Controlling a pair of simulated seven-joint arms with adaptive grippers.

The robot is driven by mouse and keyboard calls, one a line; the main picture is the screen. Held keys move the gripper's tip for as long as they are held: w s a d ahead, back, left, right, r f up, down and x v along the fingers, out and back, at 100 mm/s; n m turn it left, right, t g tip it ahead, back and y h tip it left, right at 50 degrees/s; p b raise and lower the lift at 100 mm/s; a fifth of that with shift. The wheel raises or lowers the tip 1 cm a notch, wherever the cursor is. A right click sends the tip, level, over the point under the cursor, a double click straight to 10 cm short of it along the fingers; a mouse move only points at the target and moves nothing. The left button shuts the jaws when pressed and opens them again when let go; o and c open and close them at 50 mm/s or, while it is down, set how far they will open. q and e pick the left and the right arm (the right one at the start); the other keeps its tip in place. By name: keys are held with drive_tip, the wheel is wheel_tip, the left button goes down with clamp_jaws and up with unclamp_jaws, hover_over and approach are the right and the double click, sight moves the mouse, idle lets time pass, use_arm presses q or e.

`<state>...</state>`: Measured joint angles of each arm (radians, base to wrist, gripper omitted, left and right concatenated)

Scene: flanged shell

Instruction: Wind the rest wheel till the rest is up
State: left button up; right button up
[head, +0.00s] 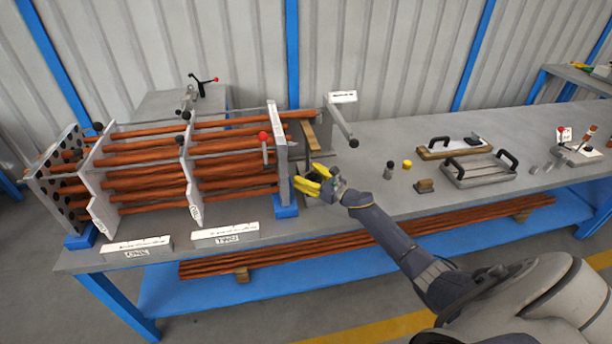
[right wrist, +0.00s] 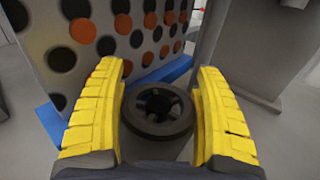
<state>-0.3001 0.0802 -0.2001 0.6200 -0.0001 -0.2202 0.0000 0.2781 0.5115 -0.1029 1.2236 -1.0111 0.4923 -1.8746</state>
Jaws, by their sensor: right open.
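A dark spoked handwheel (right wrist: 158,108), which looks like the rest wheel, shows in the right wrist view in front of the tube plate. My right gripper (head: 308,183), with yellow fingers, is open. In the right wrist view one finger is on each side of the wheel, with visible gaps. In the head view the gripper is beside the right end plate (head: 282,155) of the tube bundle and hides the wheel. A wooden strip (head: 311,136) lies just behind the gripper; I cannot tell whether it belongs to the rest. My left gripper is out of view.
The bundle of copper tubes (head: 150,185) fills the bench's left side. A grey post with an arm (head: 341,123) stands behind the gripper. The bench front between is clear.

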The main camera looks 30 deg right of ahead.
drive_tip(key=shift+w, duration=0.1)
clamp_jaws()
idle(0.6)
drive_tip(key=shift+r, duration=0.1)
